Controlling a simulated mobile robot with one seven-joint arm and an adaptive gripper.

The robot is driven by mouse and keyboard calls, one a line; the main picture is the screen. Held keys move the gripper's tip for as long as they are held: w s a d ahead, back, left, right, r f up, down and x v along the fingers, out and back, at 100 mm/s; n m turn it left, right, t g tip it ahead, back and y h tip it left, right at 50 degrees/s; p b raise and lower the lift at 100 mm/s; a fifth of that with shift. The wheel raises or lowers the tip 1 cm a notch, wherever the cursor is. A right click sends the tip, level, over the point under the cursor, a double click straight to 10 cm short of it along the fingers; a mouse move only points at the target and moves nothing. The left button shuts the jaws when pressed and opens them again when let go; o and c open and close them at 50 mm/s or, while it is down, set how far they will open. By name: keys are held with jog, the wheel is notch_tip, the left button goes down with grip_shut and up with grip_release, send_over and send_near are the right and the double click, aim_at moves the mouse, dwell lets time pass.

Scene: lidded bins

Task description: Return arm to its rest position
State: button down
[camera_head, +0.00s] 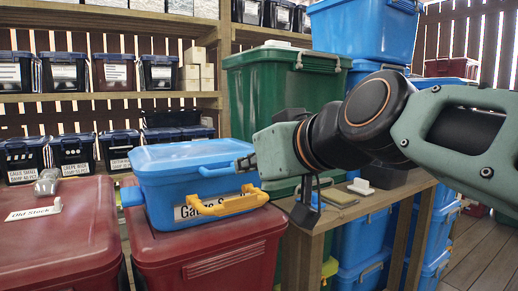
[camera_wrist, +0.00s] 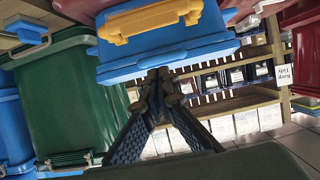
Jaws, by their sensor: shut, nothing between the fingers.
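My gripper (camera_wrist: 160,76) is shut and empty in the wrist view, its two fingers meeting at the tips. The wrist view is upside down. My arm (camera_head: 385,115) reaches in from the right in the head view, with its wrist near the middle. The blue bin (camera_head: 190,163) with a blue lid and a yellow handle stands just left of my wrist, on a red bin. It also shows at the top of the wrist view (camera_wrist: 205,38). My fingertips overlap its lid edge in that view; I cannot tell whether they touch it.
Red lidded bins (camera_head: 62,245) stand at the lower left, one with a grey object (camera_head: 47,182) on top. A large green bin (camera_head: 265,95) is behind my wrist. A wooden table (camera_head: 345,212) lies below my arm. Blue bins stack at the right. Shelves (camera_head: 110,100) line the back.

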jog(key=s+d+f+m+g+h+p, duration=0.1)
jog(key=s+d+f+m+g+h, duration=0.15)
jog(key=s+d+f, duration=0.5)
jog(key=s+d+f+m+g+h, duration=0.1)
jog(key=s+d+f+m+h, duration=0.3)
jog(key=f, duration=0.7)
jog(key=s+d+f+m+g+h+p, duration=0.15)
jog(key=s+d+f, duration=0.25)
jog(key=d+f, duration=0.4)
notch_tip(320, 180, up, 36)
jog(key=a+n+p, duration=0.1)
jog(key=p, duration=3.4)
jog(key=shift+w+a+g, duration=0.25)
jog(key=shift+a+g, duration=0.1)
jog(key=shift+g, duration=0.05)
